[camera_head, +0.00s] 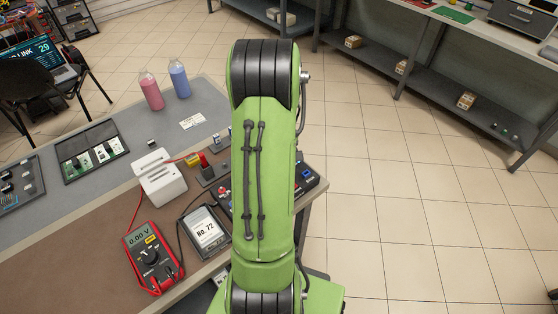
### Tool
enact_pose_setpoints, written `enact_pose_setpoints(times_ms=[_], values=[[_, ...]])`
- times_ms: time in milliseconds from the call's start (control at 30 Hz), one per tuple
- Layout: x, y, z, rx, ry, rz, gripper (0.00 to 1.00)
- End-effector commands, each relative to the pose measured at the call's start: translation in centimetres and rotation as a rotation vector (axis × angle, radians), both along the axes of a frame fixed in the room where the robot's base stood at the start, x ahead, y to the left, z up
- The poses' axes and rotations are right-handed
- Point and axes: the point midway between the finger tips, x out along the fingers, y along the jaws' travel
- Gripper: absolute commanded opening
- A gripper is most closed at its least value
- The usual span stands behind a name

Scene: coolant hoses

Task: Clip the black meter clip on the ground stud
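A red multimeter (152,258) reading 0.00 V lies on the brown part of the workbench, left of my green arm. A red lead (137,212) runs up from it toward a white box with a raised lid (160,178). A dark lead (181,228) runs from the meter up beside the grey "No. 72" display (204,232). I cannot make out the black clip at the end of the dark lead. I cannot pick out the ground stud; my arm covers the middle of the bench. My gripper is not in view.
Small red and yellow parts (194,159) sit beside the white box. A dark unit with a blue part (307,174) shows right of my arm, near the bench edge. Pink (151,92) and blue (179,79) bottles stand at the back. Open tiled floor (430,220) lies right.

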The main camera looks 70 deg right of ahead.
Motion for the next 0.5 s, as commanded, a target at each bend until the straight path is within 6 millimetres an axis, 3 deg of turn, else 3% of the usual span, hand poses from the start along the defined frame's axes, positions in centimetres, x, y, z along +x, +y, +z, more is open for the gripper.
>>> enact_pose_setpoints(times_ms=[500], values=[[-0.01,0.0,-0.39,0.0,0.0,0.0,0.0]])
